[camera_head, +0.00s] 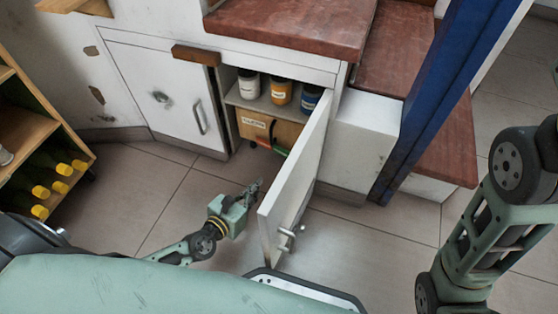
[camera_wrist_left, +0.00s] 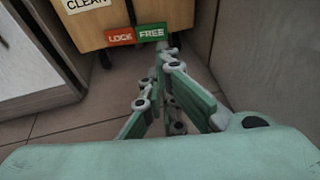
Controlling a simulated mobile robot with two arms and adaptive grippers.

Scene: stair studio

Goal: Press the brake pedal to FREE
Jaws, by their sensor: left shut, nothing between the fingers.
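The brake pedal shows in the left wrist view as a red LOCK half (camera_wrist_left: 119,37) and a green FREE half (camera_wrist_left: 151,32) at the lower front edge of a wooden box (camera_wrist_left: 125,13). My left gripper (camera_wrist_left: 168,52) is shut and empty, its fingertips just below and right of the FREE half; I cannot tell whether they touch it. In the head view, my left gripper (camera_head: 256,188) is low in front of the open cabinet, beside its door. The wooden box (camera_head: 285,131) stands inside under a shelf, and part of the pedal is hidden by the door.
The open white door (camera_head: 292,180) stands close on the right of my left gripper. Several jars (camera_head: 281,94) stand on the shelf (camera_head: 262,104). A wooden rack (camera_head: 22,125) with yellow-capped bottles is at left. Red steps and a blue post (camera_head: 432,95) are at right.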

